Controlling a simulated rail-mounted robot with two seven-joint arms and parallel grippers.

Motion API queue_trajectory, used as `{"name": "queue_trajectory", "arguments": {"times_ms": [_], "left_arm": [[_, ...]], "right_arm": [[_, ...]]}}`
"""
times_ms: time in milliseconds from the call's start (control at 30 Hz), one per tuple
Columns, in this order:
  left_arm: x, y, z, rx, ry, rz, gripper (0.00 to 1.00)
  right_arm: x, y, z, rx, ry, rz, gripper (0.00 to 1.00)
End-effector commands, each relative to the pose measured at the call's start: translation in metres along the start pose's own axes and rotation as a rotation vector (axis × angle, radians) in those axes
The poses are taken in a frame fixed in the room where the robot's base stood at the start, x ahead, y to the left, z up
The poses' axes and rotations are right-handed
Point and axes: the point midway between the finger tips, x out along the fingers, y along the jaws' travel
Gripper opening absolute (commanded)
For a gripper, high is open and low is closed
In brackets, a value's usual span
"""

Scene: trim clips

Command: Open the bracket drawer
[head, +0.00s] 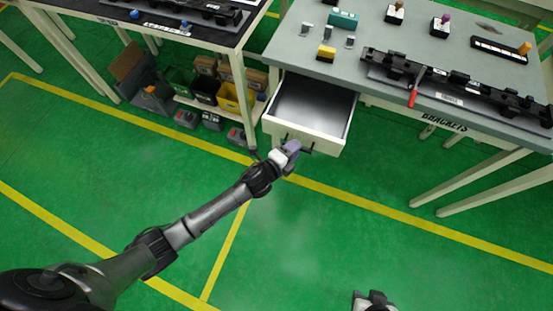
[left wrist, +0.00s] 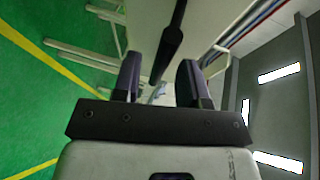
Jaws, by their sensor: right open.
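The bracket drawer (head: 312,104) is pulled out under the grey table marked BRACKETS. Its cream front faces me and its grey inside looks empty. A dark bar handle (head: 306,147) is on its front. My left gripper (head: 290,150) is at the handle. In the left wrist view, the dark handle bar (left wrist: 172,42) passes between my left gripper's fingers (left wrist: 158,82). The fingers are apart, and I cannot tell whether they press on the bar. My right gripper (head: 374,301) shows only partly at the bottom edge, away from the tables, and is open.
The grey tabletop (head: 386,47) carries a long black trim part (head: 455,84), a red-handled tool (head: 413,97) and several small blocks and clips. Coloured bins (head: 205,90) stand on a low rack left of the drawer. Green floor in front is clear.

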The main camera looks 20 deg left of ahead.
Motion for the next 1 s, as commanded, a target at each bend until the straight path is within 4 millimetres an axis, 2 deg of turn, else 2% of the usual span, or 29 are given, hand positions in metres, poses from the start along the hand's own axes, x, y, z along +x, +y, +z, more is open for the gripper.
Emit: {"name": "queue_trajectory", "arguments": {"times_ms": [300, 500, 700, 1000], "left_arm": [[-0.066, -0.001, 0.0, 0.0, 0.0, 0.002, 0.39], [-0.097, -0.001, 0.0, 0.0, 0.0, 0.002, 0.39], [-0.114, -0.001, 0.0, 0.0, 0.0, 0.0, 0.39], [-0.12, -0.001, 0.0, 0.0, 0.0, -0.001, 0.39]], "right_arm": [[-0.014, 0.0, -0.004, 0.0, 0.0, 0.0, 0.43], [-0.018, 0.001, -0.006, 0.0, 0.0, 0.0, 0.43], [-0.02, 0.001, -0.006, 0.0, 0.0, 0.0, 0.43], [-0.02, 0.001, -0.006, 0.0, 0.0, 0.0, 0.43]]}}
